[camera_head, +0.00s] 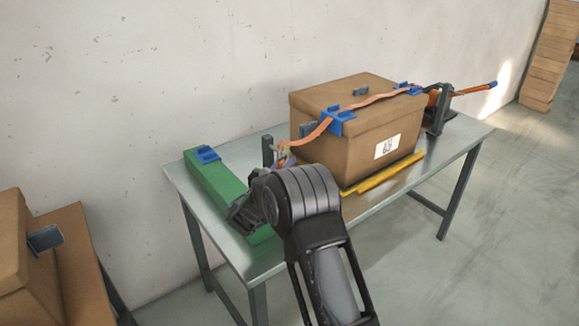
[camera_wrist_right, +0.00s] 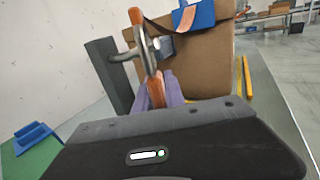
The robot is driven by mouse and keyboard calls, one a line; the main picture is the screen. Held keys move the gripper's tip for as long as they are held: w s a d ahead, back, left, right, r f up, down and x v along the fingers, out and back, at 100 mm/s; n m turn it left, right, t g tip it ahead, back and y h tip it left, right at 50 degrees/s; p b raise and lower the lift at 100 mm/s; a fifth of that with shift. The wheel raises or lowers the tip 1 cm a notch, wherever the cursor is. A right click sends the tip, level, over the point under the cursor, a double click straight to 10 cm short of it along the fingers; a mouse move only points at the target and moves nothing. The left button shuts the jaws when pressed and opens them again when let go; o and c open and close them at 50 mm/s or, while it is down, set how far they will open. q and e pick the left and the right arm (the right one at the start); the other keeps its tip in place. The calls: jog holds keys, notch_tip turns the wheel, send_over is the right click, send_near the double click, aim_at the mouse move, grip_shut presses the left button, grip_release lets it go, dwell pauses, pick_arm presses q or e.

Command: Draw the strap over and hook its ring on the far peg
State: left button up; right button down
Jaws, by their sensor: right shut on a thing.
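An orange strap (camera_head: 318,132) runs over the brown box (camera_head: 355,150) across two blue corner pieces and down its left side. My right gripper (camera_head: 284,160) is left of the box, its purple fingers (camera_wrist_right: 170,88) shut on the strap's end. The metal ring (camera_wrist_right: 146,48) shows just beyond the fingers in the right wrist view. The dark post (camera_wrist_right: 108,75) of the far peg stands beside it, also seen in the head view (camera_head: 267,150). Its short stub reaches toward the ring; I cannot tell whether the ring is around it. My left gripper is out of view.
The metal table (camera_head: 260,277) carries a green block (camera_head: 215,182) with a blue piece on it at the left. A ratchet with an orange handle (camera_head: 475,90) stands right of the box. Yellow bars (camera_head: 385,176) lie along its front. Another box (camera_head: 15,240) is at lower left.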

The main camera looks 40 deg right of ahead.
jog(key=shift+w, duration=0.9)
jog(key=shift+w+a+f+b, duration=0.2)
jog(key=shift+w+b, duration=0.2)
jog(key=shift+b, duration=0.45)
jog(key=shift+w, duration=0.1)
jog(key=c, duration=1.6)
grip_release()
jog(key=shift+a, duration=0.1)
jog(key=shift+o, duration=1.3)
jog(key=shift+a, duration=0.2)
jog(key=v, duration=0.7)
jog(key=shift+s+b, duration=0.3)
jog(key=shift+s, duration=0.15)
